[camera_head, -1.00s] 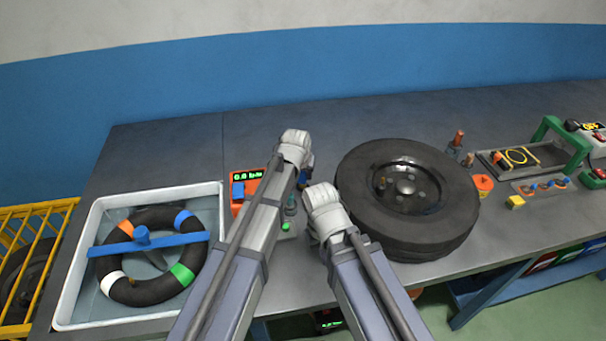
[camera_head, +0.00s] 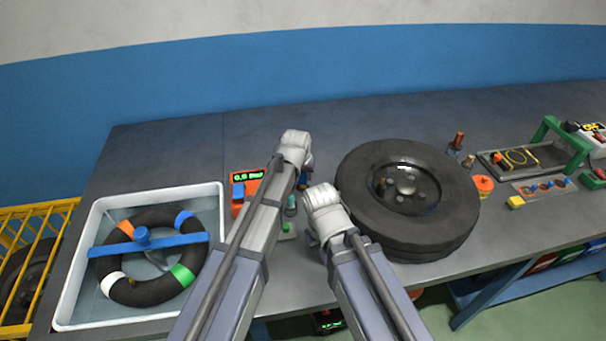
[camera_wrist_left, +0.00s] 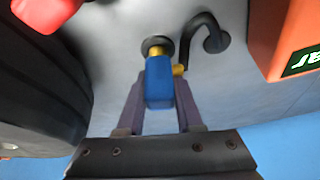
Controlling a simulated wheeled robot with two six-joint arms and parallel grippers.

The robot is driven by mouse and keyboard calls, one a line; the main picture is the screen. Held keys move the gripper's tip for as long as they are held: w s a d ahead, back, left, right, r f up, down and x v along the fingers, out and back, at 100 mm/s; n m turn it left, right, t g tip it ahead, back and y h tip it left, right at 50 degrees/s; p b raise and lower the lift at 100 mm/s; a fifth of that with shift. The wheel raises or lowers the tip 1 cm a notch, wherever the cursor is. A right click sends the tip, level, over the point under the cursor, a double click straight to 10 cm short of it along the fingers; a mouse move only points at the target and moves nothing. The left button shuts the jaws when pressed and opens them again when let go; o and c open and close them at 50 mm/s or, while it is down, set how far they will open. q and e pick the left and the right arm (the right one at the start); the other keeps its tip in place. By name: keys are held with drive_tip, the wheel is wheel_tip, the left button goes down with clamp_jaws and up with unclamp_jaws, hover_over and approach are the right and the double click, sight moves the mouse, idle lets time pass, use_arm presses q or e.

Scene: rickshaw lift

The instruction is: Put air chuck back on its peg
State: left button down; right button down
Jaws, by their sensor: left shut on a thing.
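The air chuck (camera_wrist_left: 159,82) has a blue body and a brass end. My left gripper (camera_wrist_left: 163,105) is shut on it, with a finger on each side. In the head view my left gripper (camera_head: 303,176) is between the orange gauge box (camera_head: 248,186) and the tyre, largely hidden by its own wrist. A dark curved piece (camera_wrist_left: 209,38) rises beside the chuck in the left wrist view; I cannot tell whether it is the peg or a hose. My right gripper (camera_head: 316,232) is low beside the tyre, its fingers mostly hidden by the wrist.
A large black tyre (camera_head: 390,228) lies right of my arms. A white water tub (camera_head: 88,225) with a ring tube (camera_head: 137,290) is at the left. Small parts and a tray (camera_head: 493,163) are at the right. The bench behind my grippers is clear.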

drive_tip(key=shift+s, duration=0.25)
use_arm(q)
drive_tip(key=shift+w+r+p, duration=0.2)
drive_tip(key=shift+p, duration=0.25)
use_arm(e)
drive_tip(key=shift+w+d+r, duration=0.1)
drive_tip(key=shift+r, duration=0.2)
use_arm(q)
drive_tip(key=shift+r+p, duration=0.35)
use_arm(e)
drive_tip(key=shift+r, duration=0.35)
use_arm(q)
drive_tip(key=shift+r+p, duration=0.35)
use_arm(e)
drive_tip(key=shift+w+r, duration=0.15)
drive_tip(key=shift+r, duration=0.25)
use_arm(q)
drive_tip(key=shift+s+r, duration=0.1)
drive_tip(key=shift+r, duration=0.1)
use_arm(e)
drive_tip(key=shift+r, duration=0.15)
